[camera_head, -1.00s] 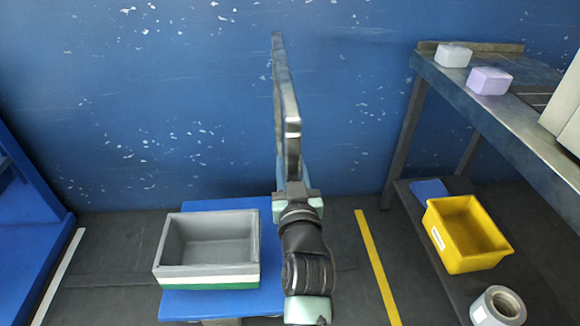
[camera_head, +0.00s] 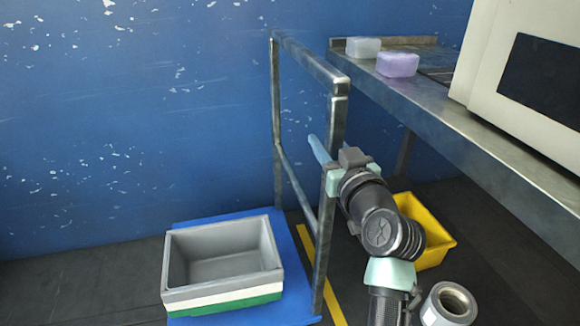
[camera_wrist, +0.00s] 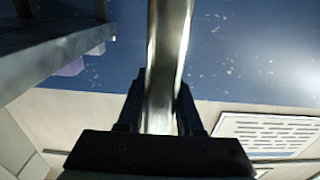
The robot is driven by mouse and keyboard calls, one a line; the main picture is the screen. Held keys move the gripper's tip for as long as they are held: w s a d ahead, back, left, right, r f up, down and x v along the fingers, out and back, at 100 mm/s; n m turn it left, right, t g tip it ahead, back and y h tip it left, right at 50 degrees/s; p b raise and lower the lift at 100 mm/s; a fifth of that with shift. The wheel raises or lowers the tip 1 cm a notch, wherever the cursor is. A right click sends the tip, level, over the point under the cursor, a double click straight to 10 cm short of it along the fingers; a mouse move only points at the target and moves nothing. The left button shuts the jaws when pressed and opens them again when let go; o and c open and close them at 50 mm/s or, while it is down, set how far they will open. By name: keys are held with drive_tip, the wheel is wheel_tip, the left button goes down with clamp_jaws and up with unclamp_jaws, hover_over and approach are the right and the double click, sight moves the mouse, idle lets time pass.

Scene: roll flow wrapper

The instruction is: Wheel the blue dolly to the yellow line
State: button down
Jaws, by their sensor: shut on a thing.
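The blue dolly (camera_head: 235,220) stands on the floor, with a grey bin (camera_head: 223,255) on its deck and a metal push frame (camera_head: 277,100) rising at its right end. My gripper (camera_head: 335,168) is shut on the near upright post of that frame. In the wrist view the post (camera_wrist: 170,45) runs between the two fingers of my gripper (camera_wrist: 160,108). The yellow line (camera_head: 333,303) lies on the floor along the deck's right edge. The frame's post partly hides the line, so I cannot tell whether they touch.
A metal table (camera_head: 440,110) on the right carries a white block (camera_head: 363,48), a purple block (camera_head: 398,64) and a machine (camera_head: 490,60). A yellow bin (camera_head: 436,250) and a roll (camera_head: 448,305) are low at right. The left floor is clear.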

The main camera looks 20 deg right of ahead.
drive_tip(key=d+b, duration=0.3)
drive_tip(key=d, duration=0.5)
drive_tip(key=shift+d, duration=0.2)
drive_tip(key=shift+s, duration=0.1)
drive_tip(key=c, duration=0.6)
unclamp_jaws()
drive_tip(key=shift+d, duration=0.15)
drive_tip(key=shift+o, duration=0.2)
drive_tip(key=s+p, duration=0.4)
drive_tip(key=s, duration=0.9)
